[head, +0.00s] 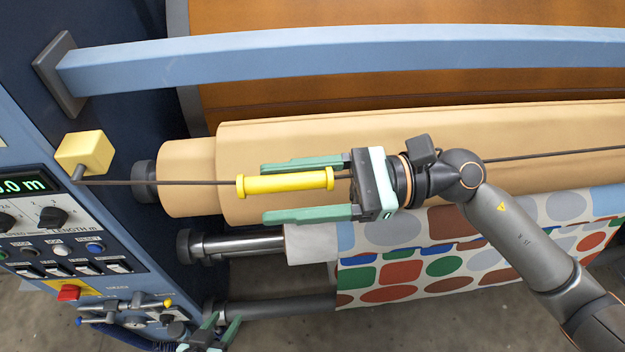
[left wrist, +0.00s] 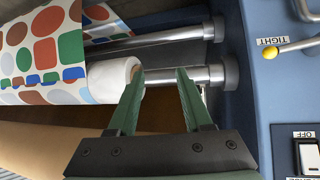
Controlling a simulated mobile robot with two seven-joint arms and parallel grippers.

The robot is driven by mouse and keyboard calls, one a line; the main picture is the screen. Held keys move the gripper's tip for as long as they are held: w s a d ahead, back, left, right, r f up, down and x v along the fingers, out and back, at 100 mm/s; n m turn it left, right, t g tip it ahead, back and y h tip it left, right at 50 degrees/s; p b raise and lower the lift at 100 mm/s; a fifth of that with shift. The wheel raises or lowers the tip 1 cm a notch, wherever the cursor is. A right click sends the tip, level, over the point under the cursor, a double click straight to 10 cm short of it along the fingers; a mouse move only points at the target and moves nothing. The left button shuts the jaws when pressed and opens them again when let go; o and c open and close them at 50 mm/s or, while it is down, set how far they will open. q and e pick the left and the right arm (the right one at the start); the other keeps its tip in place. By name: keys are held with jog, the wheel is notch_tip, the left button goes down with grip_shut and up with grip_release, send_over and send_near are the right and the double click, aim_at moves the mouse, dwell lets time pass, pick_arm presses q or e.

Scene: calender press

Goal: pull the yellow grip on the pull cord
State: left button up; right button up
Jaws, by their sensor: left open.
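The yellow grip (head: 285,182) is a short bar with a flange at each end, threaded on the dark pull cord (head: 160,182). The cord runs across the front of the tan roll, from below a yellow box (head: 85,152) on the left towards the right edge.
A control panel (head: 70,230) with knobs, switches and a red button stands at left. A blue bar (head: 350,52) crosses above the tan roll (head: 420,135). Spotted fabric (head: 440,265) hangs below. A yellow-tipped lever (left wrist: 270,52) marked TIGHT shows in the left wrist view.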

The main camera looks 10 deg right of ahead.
pick_arm(q)
jog(key=d+f+b, duration=0.1)
jog(key=b, duration=0.1)
jog(key=w+d+f+b, duration=0.1)
jog(key=b, duration=0.1)
jog(key=shift+d+h, duration=0.15)
jog(key=shift+h, duration=0.15)
pick_arm(e)
jog(key=d, duration=1.2)
jog(key=shift+d, duration=0.3)
pick_arm(q)
jog(key=shift+s+f, duration=0.1)
